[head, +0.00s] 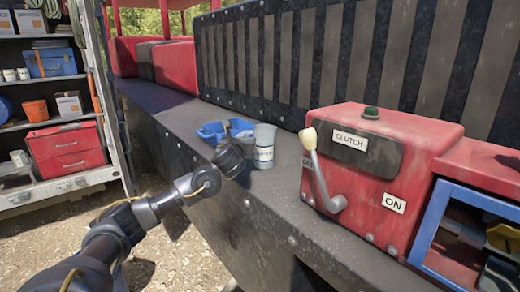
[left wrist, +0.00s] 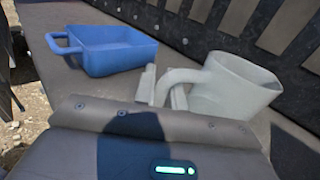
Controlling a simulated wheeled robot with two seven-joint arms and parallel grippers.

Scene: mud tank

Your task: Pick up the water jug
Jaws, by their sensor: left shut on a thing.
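In the head view my left gripper (head: 240,152) is mostly hidden behind my dark wrist. I cannot tell whether the jug's base touches the ledge. My right gripper is not in view.
A blue tray with a handle (left wrist: 112,57) sits just left of the jug; it also shows in the head view (head: 212,132). The red clutch box (head: 385,150) with its lever (head: 318,172) stands to the right. A ribbed dark wall (head: 290,55) rises behind. Shelves (head: 55,193) stand far left.

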